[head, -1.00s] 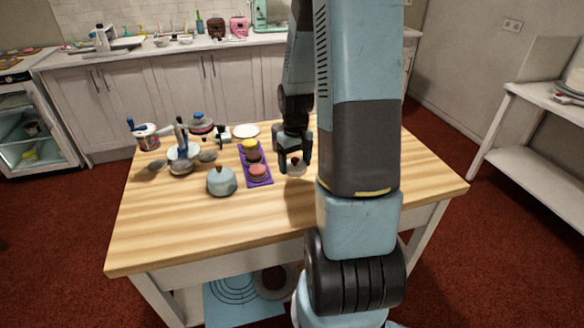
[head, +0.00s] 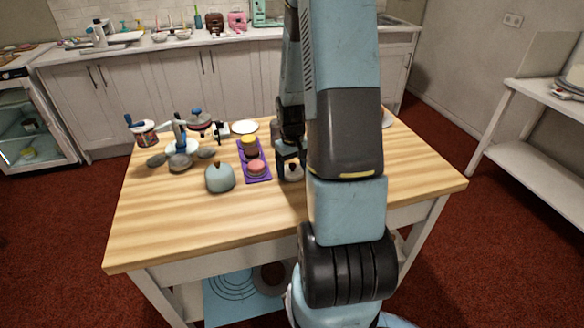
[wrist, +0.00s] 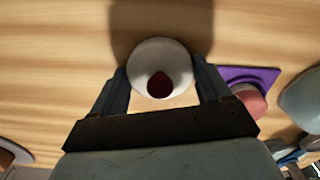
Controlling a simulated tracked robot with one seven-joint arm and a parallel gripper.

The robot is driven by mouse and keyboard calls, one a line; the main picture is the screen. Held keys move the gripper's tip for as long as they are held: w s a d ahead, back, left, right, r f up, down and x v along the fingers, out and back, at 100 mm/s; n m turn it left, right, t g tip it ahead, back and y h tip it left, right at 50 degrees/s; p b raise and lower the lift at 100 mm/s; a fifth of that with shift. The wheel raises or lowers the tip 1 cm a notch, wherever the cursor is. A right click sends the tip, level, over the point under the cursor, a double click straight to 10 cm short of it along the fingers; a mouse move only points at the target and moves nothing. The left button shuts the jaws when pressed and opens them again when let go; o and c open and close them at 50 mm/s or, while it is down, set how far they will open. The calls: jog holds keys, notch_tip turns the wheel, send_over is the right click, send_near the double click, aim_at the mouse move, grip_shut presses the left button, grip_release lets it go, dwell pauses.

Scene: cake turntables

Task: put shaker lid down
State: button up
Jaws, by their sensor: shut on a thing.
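The shaker lid (wrist: 145,60) is a round whitish piece with a dark red knob on top. In the wrist view it sits between the two fingers of my gripper (wrist: 162,85), which is shut on it. In the head view the lid (head: 293,174) shows small and pale under my gripper (head: 291,164), at or just above the wooden table. I cannot tell whether it touches the wood. My arm hides part of the table to the right.
A purple tray (head: 243,157) with small cakes lies just left of my gripper. A blue-grey dome (head: 220,178) stands left of the tray. Several utensils and a turntable crowd the table's left side. The wooden table's front (head: 230,230) is clear.

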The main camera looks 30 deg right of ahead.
aim_at(292, 165)
jog(key=o, duration=1)
jog(key=shift+c, duration=0.2)
notch_tip(292, 165, up, 12)
jog(key=s+a+r+t, duration=0.1)
jog(key=s+a+r, duration=0.2)
jog(key=a+r, duration=0.3)
jog(key=s+a+r+t, duration=0.2)
jog(key=s+a+r, duration=0.15)
jog(key=r, duration=0.55)
jog(key=s+a+r+t, duration=0.2)
jog(key=s+a+r, duration=0.4)
jog(key=s, duration=0.4)
jog(key=shift+s+a+r+n+t, duration=0.3)
jog(key=shift+s+r, duration=0.05)
jog(key=shift+r, duration=0.3)
